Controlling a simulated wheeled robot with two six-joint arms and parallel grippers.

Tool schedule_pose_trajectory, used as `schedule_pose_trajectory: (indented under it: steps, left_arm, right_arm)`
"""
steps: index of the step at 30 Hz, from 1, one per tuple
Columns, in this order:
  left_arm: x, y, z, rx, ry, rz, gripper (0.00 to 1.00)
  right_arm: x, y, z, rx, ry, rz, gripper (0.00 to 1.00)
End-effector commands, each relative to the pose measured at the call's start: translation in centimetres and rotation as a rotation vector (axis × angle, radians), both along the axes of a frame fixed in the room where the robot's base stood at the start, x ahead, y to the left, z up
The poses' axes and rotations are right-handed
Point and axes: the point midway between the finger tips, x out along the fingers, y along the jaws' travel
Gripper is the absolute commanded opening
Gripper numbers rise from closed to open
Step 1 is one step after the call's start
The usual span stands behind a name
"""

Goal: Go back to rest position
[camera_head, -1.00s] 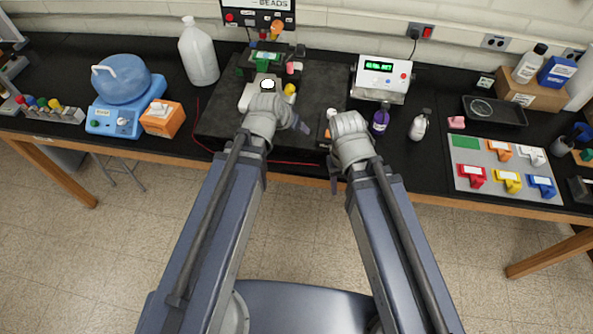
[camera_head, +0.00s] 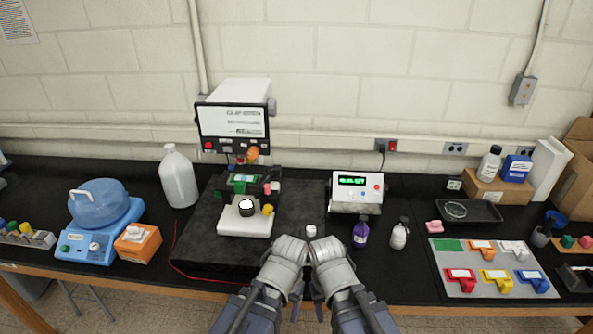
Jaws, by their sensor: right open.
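My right gripper (camera_head: 320,309) is open at the front edge of the bench, mostly hidden beneath its own grey wrist. My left gripper (camera_head: 296,309) hangs close beside it on the left. Only a small dark part of it shows, so its jaws cannot be judged. Both wrists are side by side at bottom centre, almost touching. No held object shows at either gripper.
A black mat (camera_head: 195,245) holds a white stand (camera_head: 240,228) left of my wrists. A purple bottle (camera_head: 360,235), a white bottle (camera_head: 400,236) and a digital display device (camera_head: 357,190) stand to the right. A grey tray (camera_head: 450,281) with coloured pieces lies farther right.

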Motion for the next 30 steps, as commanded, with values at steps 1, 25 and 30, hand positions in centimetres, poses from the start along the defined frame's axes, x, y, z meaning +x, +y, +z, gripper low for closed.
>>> schedule_pose_trajectory:
  steps: [1,25,30]
  left_arm:
    - [0.0,0.0,-2.0,0.0,0.0,-0.001,0.69]
    - [0.0,0.0,-10.1,0.001,0.0,-0.012,0.69]
    - [0.0,0.0,-10.1,0.001,0.0,-0.012,0.69]
  right_arm:
    - [0.0,0.0,-2.0,0.0,0.0,0.001,0.5]
    - [0.0,0.0,-10.1,-0.003,0.0,0.012,0.5]
    - [0.0,0.0,-10.1,-0.003,0.0,0.012,0.5]
